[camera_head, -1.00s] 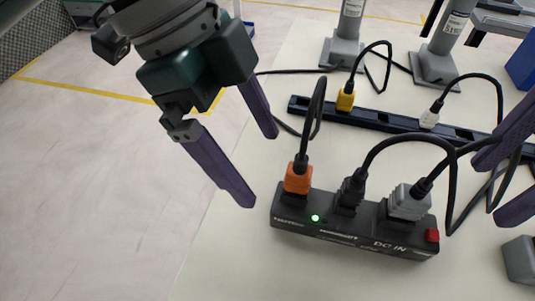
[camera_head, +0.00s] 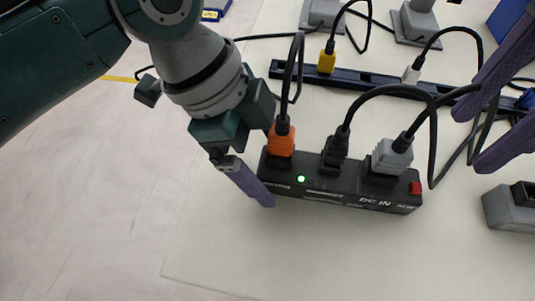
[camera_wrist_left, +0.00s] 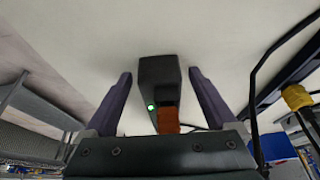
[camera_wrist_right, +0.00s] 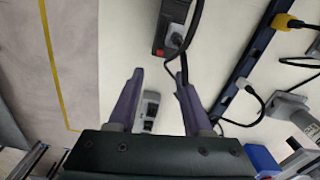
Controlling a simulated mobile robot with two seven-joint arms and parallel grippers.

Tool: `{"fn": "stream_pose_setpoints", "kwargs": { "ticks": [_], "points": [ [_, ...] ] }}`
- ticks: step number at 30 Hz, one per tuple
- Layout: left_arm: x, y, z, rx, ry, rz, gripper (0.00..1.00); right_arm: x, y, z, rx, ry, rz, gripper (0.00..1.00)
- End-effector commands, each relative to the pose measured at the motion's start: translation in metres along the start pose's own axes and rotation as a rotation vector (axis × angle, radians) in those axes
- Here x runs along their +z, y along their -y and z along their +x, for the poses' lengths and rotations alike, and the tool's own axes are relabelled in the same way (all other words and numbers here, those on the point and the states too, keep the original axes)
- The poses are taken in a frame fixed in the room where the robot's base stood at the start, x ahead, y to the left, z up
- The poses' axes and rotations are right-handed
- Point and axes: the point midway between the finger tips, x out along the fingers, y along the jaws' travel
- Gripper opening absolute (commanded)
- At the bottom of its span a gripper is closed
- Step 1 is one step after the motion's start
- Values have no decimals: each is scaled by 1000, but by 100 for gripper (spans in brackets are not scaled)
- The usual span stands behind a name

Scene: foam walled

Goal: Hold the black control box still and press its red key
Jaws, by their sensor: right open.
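The black control box (camera_head: 340,188) lies on the pale table with a green light lit. Its red key (camera_head: 416,188) is at the right end of the top; red also shows in the right wrist view (camera_wrist_right: 160,52). My left gripper (camera_head: 268,172) is open at the box's left end. In the left wrist view the box end (camera_wrist_left: 158,72) stands between its fingers, with a gap on each side. The far left finger is mostly hidden in the head view. My right gripper (camera_head: 467,142) is open and empty, right of the red key and apart from it.
Orange (camera_head: 281,140), black (camera_head: 334,155) and grey (camera_head: 392,156) plugs stand in the box, their cables arching above it. A dark rail (camera_head: 375,87) with yellow and white plugs runs behind. A grey block (camera_head: 508,210) sits at right. The table in front is clear.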

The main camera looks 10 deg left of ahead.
Motion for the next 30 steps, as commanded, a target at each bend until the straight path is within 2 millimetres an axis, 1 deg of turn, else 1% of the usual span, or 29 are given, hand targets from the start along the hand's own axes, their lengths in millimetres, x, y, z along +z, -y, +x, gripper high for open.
{"fn": "stream_pose_setpoints", "kwargs": {
  "ticks": [1,2,23,24,26,30],
  "points": [
    [0,0,0,0,0,0,84,0,0,0,0,0,0,50],
    [0,0,0,0,0,0,81,0,0,0,0,0,0,50],
    [0,0,0,0,0,0,2,0,0,0,0,0,0,50],
    [0,0,0,0,0,0,0,0,0,0,0,0,0,50],
    [0,0,0,0,0,0,0,0,0,0,0,0,0,49],
    [0,0,0,0,0,0,0,0,0,0,0,0,0,33]
  ]
}}
